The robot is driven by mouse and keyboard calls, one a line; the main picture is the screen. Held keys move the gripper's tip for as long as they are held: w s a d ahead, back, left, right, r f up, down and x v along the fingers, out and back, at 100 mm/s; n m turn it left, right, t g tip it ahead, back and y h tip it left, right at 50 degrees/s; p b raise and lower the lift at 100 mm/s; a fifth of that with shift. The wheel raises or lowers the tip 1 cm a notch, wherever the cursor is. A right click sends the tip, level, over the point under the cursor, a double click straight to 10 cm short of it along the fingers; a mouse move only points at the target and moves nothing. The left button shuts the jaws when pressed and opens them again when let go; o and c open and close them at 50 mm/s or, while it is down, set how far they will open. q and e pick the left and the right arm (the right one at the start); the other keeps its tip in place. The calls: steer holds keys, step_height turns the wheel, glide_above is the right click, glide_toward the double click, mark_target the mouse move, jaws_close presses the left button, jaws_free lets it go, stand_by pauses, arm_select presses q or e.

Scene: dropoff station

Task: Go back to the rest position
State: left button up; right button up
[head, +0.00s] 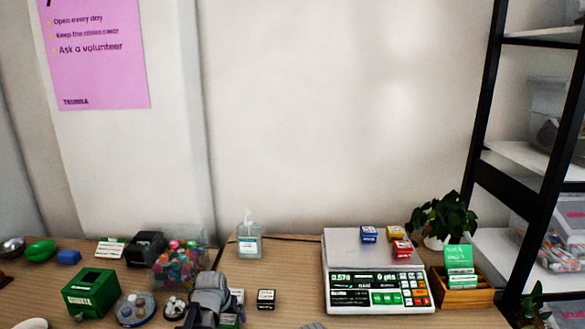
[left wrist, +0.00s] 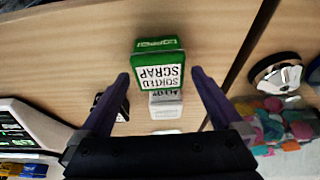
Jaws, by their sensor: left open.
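My left gripper (head: 208,298) is over the front of the table, left of the middle, in the head view; its fingertips are hard to make out there. In the left wrist view the left gripper (left wrist: 160,78) is open, with its two dark fingers apart. A green box labelled "SORTED SCRAP" (left wrist: 157,62) shows in the gap between the fingers, and I see no finger gripping it. In the head view a green and white item (head: 229,320) is partly hidden behind the gripper.
A scale (head: 345,292) with small boxes on its pan stands on the right, by a plant (head: 437,217) and a wooden tray (head: 470,297). A clear bin of colourful pieces (head: 180,264), a green box (head: 91,292) and a pump bottle (head: 249,240) stand left. A black shelf (head: 487,100) rises far right.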

arm_select(q)
steer(key=a+r+n+p, duration=0.1)
steer(key=a+r+p, duration=0.3)
steer(key=r+p, duration=0.7)
steer(key=shift+a+r+y, duration=0.15)
steer(key=shift+r+y, duration=0.15)
steer(key=shift+r, duration=0.4)
